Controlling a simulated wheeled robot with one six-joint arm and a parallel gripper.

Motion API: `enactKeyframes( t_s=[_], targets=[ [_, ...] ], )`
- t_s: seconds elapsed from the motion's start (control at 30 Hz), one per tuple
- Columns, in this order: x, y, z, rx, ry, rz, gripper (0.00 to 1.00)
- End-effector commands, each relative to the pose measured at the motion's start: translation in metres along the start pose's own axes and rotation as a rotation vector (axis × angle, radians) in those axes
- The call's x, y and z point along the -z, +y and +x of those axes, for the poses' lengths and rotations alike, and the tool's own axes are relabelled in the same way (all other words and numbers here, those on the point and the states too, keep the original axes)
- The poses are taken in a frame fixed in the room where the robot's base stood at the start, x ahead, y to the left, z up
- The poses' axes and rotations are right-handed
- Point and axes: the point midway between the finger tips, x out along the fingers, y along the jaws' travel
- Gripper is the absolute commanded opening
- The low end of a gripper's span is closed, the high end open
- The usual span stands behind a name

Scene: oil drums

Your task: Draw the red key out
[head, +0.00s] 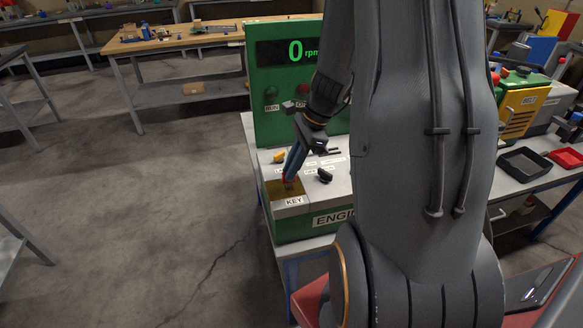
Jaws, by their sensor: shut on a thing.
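The red key (286,180) shows as a small red bit at the brass-coloured key plate (276,190), above the KEY label on the green and white engine panel (310,205). My gripper (289,175) points down at the key from above and is shut on it. The fingers hide most of the key, so I cannot tell how deep it sits in the plate.
A yellow knob (279,157) and a black knob (324,175) stand close to my gripper on the panel. Behind rises a green board with a display (295,52) reading 0 rpm. A black tray (524,163) lies on the right bench. The floor at left is clear.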

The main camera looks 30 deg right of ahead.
Motion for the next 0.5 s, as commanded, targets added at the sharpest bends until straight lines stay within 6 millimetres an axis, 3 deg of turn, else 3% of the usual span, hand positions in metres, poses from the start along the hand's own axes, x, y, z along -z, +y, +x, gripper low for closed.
enactKeyframes(
  t_s=[0.5],
  targets=[
    [-0.005,0.001,-0.012,0.000,0.000,0.000,0.00]
  ],
)
